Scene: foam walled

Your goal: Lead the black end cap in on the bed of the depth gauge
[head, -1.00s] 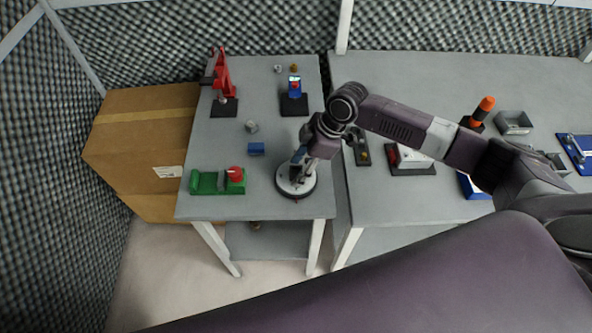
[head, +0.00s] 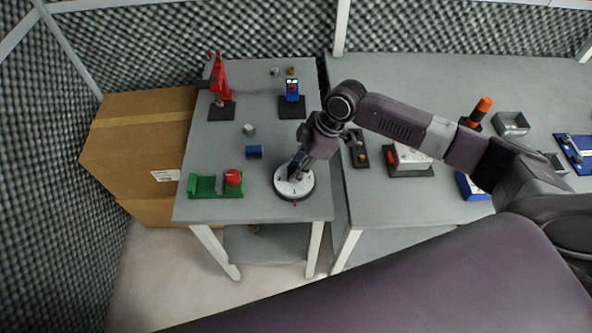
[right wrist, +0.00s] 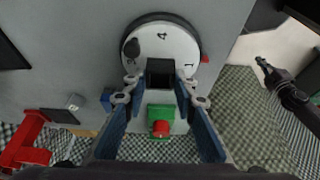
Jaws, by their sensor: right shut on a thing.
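The black end cap (right wrist: 160,72) shows as a dark, square-ended piece between the fingertips of my right gripper (right wrist: 160,84). In the head view my right gripper (head: 298,164) points down over the round white dial (head: 292,186). The fingers hide the cap there. Whether the cap touches the dial cannot be told. A blue unit with a small screen (head: 292,87) on a black base (head: 291,108), at the back of the left table, looks like the depth gauge. It stands apart from the gripper.
A green fixture with a red knob (head: 205,187) stands left of the dial. A blue block (head: 254,152), a grey cube (head: 248,129) and a red press (head: 219,80) stand farther back. The right table (head: 400,75) holds several devices. Open tabletop lies between dial and blue unit.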

